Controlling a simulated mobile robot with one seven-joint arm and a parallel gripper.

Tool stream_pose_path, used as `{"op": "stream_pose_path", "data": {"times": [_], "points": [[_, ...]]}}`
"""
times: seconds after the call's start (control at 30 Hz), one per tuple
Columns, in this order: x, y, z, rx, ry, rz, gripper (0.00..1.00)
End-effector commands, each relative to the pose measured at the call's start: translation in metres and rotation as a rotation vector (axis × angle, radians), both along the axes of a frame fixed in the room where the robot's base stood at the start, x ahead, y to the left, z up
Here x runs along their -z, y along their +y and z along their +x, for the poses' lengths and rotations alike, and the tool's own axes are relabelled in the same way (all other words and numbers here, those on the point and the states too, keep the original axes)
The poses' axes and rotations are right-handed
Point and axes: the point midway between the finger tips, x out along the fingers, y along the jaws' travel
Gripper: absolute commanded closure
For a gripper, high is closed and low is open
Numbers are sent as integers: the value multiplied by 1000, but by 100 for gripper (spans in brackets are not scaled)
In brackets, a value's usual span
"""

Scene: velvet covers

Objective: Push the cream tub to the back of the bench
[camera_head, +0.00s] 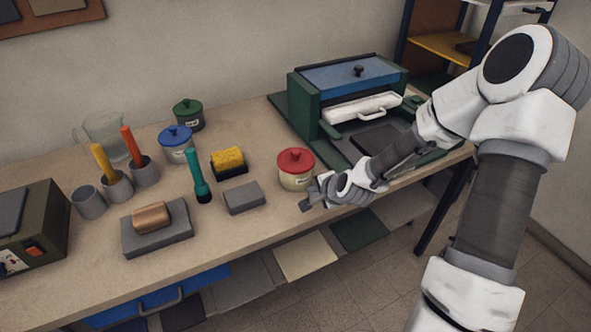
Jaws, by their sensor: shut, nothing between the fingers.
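The cream tub (295,181) has a red lid with a knob and stands upright near the front edge of the bench (262,228). My gripper (308,204) is shut and empty, low at the front edge, just in front and to the right of the tub. It overlaps the tub's lower right side in the picture, so I cannot tell whether they touch. Bare bench top shows behind the tub, toward the wall.
A yellow sponge (228,158) and a grey block (244,198) lie left of the tub. A green press with a blue top (350,75) stands behind and to the right. A blue-lidded tub (176,150) and a green tub (188,115) stand farther back left.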

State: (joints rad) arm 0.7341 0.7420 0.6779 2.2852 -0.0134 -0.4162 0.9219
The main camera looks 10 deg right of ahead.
Motion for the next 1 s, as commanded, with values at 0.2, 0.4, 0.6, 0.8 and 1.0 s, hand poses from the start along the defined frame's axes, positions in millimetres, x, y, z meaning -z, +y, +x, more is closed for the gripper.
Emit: {"op": "stream_pose_path", "data": {"times": [0.2,0.4,0.6,0.8,1.0], "points": [[1,1,7,-1,-1,0,100],[1,4,19,1,-1,0,100],[1,6,31,-1,-1,0,100],[1,9,43,-1,0,-1,100],[0,10,49,-1,0,-1,100]]}}
